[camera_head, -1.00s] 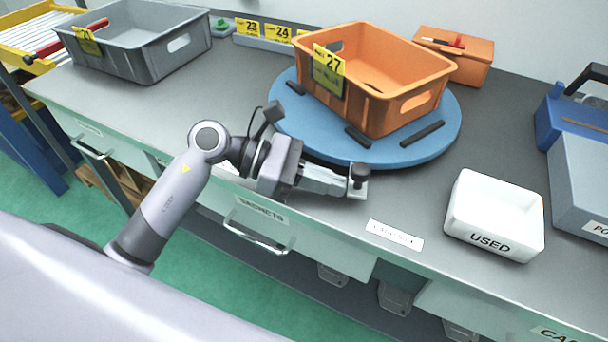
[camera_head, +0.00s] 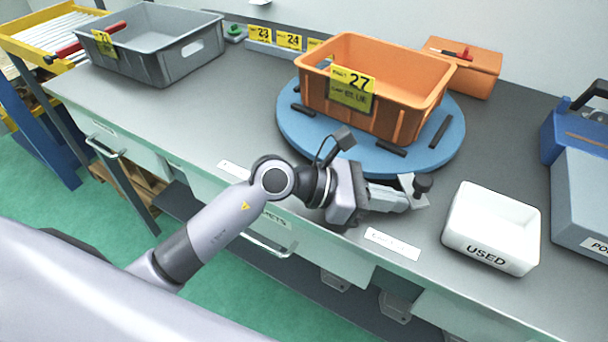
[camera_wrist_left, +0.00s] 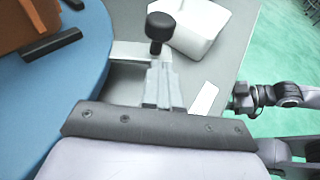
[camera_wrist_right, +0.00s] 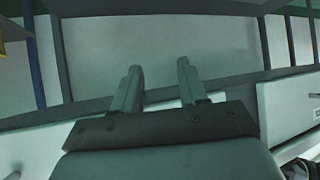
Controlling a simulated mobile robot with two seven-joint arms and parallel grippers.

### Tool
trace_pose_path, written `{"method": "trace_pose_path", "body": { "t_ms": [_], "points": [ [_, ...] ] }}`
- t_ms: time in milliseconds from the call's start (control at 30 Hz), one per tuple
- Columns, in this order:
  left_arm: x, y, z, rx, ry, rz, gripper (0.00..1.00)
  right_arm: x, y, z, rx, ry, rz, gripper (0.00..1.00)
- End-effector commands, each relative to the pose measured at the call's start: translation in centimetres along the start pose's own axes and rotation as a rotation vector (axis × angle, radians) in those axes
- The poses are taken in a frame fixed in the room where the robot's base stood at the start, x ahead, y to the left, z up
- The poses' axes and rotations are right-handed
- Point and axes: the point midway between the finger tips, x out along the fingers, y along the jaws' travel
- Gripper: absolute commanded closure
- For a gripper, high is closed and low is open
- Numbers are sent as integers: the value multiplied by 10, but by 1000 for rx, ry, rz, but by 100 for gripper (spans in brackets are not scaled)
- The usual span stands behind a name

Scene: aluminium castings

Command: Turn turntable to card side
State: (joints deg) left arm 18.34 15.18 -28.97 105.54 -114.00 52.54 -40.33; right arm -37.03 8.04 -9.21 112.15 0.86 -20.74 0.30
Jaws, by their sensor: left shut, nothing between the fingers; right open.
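The blue round turntable (camera_head: 292,128) stands on the grey bench and carries an orange crate (camera_head: 420,100). A yellow card marked 27 (camera_head: 352,88) hangs on the crate's front-left face, turned towards me. A black knob (camera_head: 423,183) stands on a light metal bar that juts out at the turntable's front edge; the knob (camera_wrist_left: 160,27) and bar (camera_wrist_left: 128,53) also show in the left wrist view. My left gripper (camera_head: 406,200) is shut and empty, its fingertips right beside the knob; I cannot tell whether they touch. My right gripper (camera_wrist_right: 157,85) is open and empty, away from the turntable.
A white USED bin (camera_head: 490,228) stands close to the right of my left gripper. A label plate (camera_head: 392,244) lies at the bench's front edge. A grey crate (camera_head: 160,45) is at back left, an orange box (camera_head: 470,75) behind the turntable, and a blue-grey case (camera_head: 580,190) at far right.

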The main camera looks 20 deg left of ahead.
Motion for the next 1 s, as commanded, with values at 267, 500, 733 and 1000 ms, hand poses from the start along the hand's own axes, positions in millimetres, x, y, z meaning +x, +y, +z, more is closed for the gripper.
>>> {"method": "trace_pose_path", "body": {
  "t_ms": [267,500,733,1000],
  "points": [
    [21,0,7,0,-1,0,100,0,0,2,1,-6,1,57],
    [30,1,9,1,0,0,100,0,0,1,1,-5,1,57],
    [32,0,11,1,-3,-1,100,-1,0,-1,1,-1,1,57],
    [33,-1,12,1,-6,-2,100,-1,0,-1,1,0,0,57]
  ]
}}
